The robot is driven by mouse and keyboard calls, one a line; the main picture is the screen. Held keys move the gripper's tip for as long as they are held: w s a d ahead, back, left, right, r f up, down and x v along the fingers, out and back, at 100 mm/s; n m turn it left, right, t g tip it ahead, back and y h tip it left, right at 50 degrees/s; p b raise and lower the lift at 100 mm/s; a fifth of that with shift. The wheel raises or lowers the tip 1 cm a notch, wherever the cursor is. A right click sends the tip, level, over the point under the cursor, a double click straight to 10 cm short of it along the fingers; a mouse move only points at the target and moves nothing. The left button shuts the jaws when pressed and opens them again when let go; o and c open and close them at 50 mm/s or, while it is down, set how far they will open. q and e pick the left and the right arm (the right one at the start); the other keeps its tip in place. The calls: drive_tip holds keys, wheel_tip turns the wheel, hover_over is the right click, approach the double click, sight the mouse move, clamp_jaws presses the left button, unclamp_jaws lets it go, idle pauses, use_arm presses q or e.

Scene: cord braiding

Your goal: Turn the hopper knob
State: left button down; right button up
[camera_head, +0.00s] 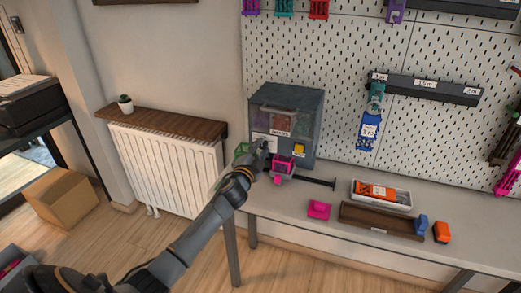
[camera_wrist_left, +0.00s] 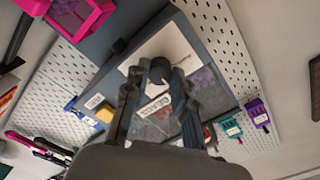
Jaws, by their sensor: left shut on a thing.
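The hopper (camera_head: 287,115) is a grey-blue box with a clear front window, standing on the bench against the pegboard. Its front also fills the middle of the left wrist view (camera_wrist_left: 215,65). My left gripper (camera_head: 262,148) reaches the lower left of the hopper's front. In the left wrist view its fingertips (camera_wrist_left: 159,68) close together around the small dark knob, in front of a white plate (camera_wrist_left: 180,45). The fingers hide most of the knob, so its turn angle cannot be read. My right gripper is not in view.
A magenta frame (camera_head: 283,164) sits just right of my left gripper, below a yellow button (camera_head: 299,150). A dark rod extends right along the bench. A magenta block (camera_head: 318,209), a grey tray (camera_head: 398,204) and a brown tray (camera_head: 354,219) lie farther right. A radiator (camera_head: 165,168) stands left.

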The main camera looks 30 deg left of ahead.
use_arm(q)
drive_tip(key=c, duration=1.1)
unclamp_jaws()
drive_tip(key=v, duration=1.2)
drive_tip(key=shift+f, duration=0.1)
